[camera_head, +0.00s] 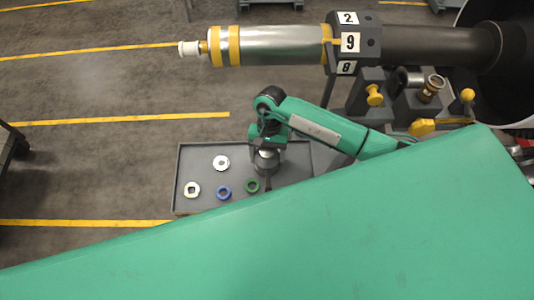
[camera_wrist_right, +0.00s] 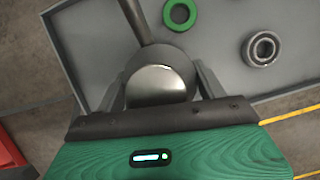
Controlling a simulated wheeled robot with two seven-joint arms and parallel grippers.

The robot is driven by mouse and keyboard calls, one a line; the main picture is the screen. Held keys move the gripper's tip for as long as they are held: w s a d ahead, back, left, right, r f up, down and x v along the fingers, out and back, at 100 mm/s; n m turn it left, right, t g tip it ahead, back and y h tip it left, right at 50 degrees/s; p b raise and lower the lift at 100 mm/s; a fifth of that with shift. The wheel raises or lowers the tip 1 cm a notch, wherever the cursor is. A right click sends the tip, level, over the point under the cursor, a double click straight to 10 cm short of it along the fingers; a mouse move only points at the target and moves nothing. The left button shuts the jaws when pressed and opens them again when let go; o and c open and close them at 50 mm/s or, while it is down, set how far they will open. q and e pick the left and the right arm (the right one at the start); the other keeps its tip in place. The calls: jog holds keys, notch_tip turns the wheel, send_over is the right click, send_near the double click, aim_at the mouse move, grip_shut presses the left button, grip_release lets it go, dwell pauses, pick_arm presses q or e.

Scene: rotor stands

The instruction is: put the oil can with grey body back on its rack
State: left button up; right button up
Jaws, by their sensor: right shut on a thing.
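My right gripper (camera_head: 267,150) points down over the grey tray (camera_head: 308,158) in the head view. It is shut on the oil can with grey body (camera_head: 266,164). In the right wrist view the can (camera_wrist_right: 160,82) sits between the two fingers, its shiny round top facing the camera. Its dark thin spout (camera_wrist_right: 134,20) reaches toward the top of the picture. The can is over the tray; I cannot tell whether it touches the tray floor. I cannot make out the can's rack with certainty. My left gripper is not in view.
The tray holds a green ring (camera_head: 252,185), a blue ring (camera_head: 224,193) and two pale rings (camera_head: 221,163) (camera_head: 192,190). A numbered rotor stand (camera_head: 352,45) with a silver shaft (camera_head: 270,45) stands behind. A brass-coloured fitting (camera_head: 431,88) and yellow knobs are at right.

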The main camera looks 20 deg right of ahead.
jog(key=shift+f+b, duration=0.15)
jog(key=shift+b, duration=0.2)
jog(key=o, duration=1.5)
jog(key=shift+c, duration=0.2)
jog(key=shift+r+p, duration=0.25)
jog(key=shift+p, duration=0.1)
jog(key=p+v, duration=0.1)
jog(key=v, duration=1.1)
jog(key=shift+s, duration=0.1)
